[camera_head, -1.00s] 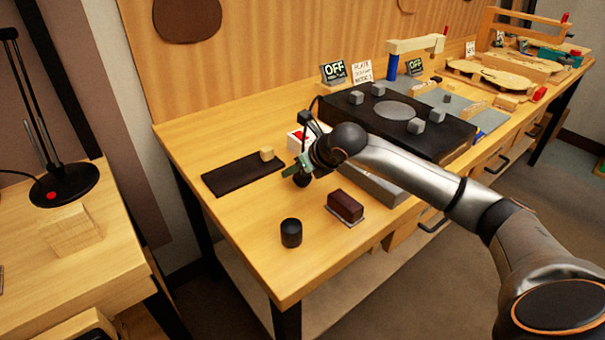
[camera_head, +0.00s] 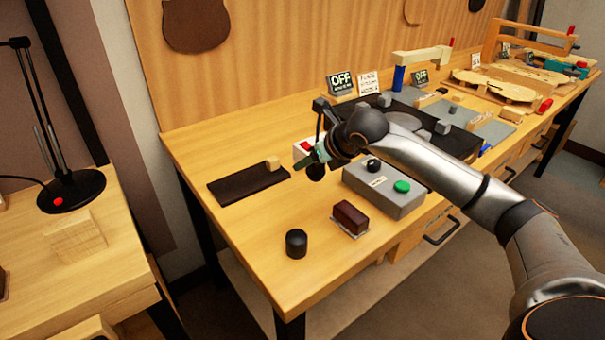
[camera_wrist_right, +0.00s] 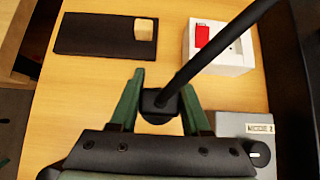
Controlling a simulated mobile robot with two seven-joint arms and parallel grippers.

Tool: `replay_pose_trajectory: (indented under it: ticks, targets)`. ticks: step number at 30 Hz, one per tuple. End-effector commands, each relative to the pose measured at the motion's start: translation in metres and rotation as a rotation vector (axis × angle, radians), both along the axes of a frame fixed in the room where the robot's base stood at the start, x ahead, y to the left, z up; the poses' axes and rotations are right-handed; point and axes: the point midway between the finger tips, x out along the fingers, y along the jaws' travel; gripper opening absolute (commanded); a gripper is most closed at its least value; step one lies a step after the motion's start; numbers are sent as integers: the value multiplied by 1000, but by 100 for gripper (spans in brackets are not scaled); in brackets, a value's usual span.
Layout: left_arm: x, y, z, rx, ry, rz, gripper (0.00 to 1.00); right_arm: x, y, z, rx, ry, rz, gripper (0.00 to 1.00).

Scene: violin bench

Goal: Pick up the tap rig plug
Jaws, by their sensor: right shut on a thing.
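My right gripper (camera_head: 311,160) is above the bench, just in front of a white box with a red switch (camera_head: 301,148). In the right wrist view its green fingers (camera_wrist_right: 158,105) are closed on the black tap rig plug (camera_wrist_right: 155,100). A thick black cable (camera_wrist_right: 215,55) runs from the plug up to the right. The plug appears held clear of the bench top. The white box also shows in the wrist view (camera_wrist_right: 222,62), ahead and to the right of the plug. My left gripper is out of view.
A grey box with a green button (camera_head: 385,203) stands right of the gripper. A dark mat (camera_head: 240,185) with a small wooden block (camera_head: 272,163) lies left. A black cylinder (camera_head: 296,243) and a dark red-brown block (camera_head: 350,217) stand near the front edge. Bench between them is bare.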

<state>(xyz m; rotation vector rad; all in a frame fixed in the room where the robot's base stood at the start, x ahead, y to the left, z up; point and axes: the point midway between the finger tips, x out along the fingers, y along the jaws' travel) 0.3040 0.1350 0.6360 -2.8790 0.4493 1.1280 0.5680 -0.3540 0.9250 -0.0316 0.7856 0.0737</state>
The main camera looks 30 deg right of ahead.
Motion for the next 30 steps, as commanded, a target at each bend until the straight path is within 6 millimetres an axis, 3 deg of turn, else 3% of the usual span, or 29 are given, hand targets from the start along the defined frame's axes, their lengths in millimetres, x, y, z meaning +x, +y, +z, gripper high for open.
replay_pose_trajectory:
  ticks: [4,12,19,30]
  targets:
    - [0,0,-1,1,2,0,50,-23,-28,42,-7,-4,-4,0]
    - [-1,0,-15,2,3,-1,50,-61,-71,62,-6,3,-4,0]
    - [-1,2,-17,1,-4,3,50,-76,-87,73,-2,2,-2,0]
    - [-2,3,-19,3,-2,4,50,-81,-92,79,0,-1,0,0]
